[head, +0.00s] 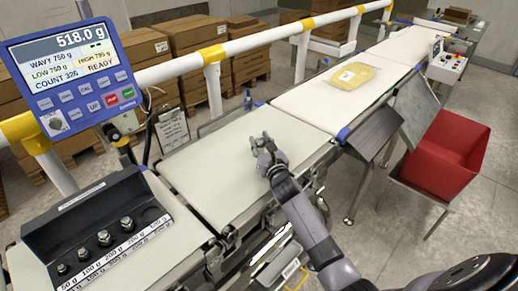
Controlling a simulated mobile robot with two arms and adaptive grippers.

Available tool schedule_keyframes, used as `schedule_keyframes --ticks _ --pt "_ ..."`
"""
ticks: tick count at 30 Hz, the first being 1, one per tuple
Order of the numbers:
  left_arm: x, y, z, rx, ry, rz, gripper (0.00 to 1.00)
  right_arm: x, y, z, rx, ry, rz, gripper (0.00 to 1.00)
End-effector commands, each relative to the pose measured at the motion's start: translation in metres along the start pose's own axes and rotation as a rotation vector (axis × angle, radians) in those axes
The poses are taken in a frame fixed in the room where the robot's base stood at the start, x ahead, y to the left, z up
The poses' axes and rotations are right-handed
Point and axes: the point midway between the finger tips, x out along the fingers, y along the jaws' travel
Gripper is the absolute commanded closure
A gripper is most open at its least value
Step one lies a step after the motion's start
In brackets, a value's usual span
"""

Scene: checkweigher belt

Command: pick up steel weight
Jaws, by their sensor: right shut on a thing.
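My right gripper (264,145) is over the middle weighing belt (220,150), with its arm coming in from the lower right. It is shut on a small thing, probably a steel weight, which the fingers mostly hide. I cannot tell whether the held thing touches the belt. Several steel weights (104,238) with knobs stand in a row in the black weight holder (80,206) at the lower left, behind a label strip of gram marks. My left gripper is not in view.
The blue display (72,70) at upper left reads 518.0 g. A yellowish package (352,76) lies on the far belt (320,105). A red bin (447,155) stands at right. A white guard rail (260,40) runs behind the belts, with stacked cartons (195,35) beyond.

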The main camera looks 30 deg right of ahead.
Motion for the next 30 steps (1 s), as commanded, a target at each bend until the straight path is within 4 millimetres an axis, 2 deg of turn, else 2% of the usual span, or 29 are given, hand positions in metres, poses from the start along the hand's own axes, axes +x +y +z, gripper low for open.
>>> schedule_keyframes --ticks 4,22,26,30 --pt "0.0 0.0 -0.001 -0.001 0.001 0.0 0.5 0.0 0.001 0.0 0.001 0.0 0.001 1.0" --pt "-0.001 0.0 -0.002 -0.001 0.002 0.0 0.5 0.001 0.001 0.005 0.001 -0.005 0.003 1.0" --pt "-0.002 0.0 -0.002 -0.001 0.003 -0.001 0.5 0.001 0.001 0.015 -0.001 -0.007 0.003 1.0" --pt "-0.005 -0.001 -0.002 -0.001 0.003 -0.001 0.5 0.001 0.003 0.035 -0.003 -0.009 0.003 1.0"
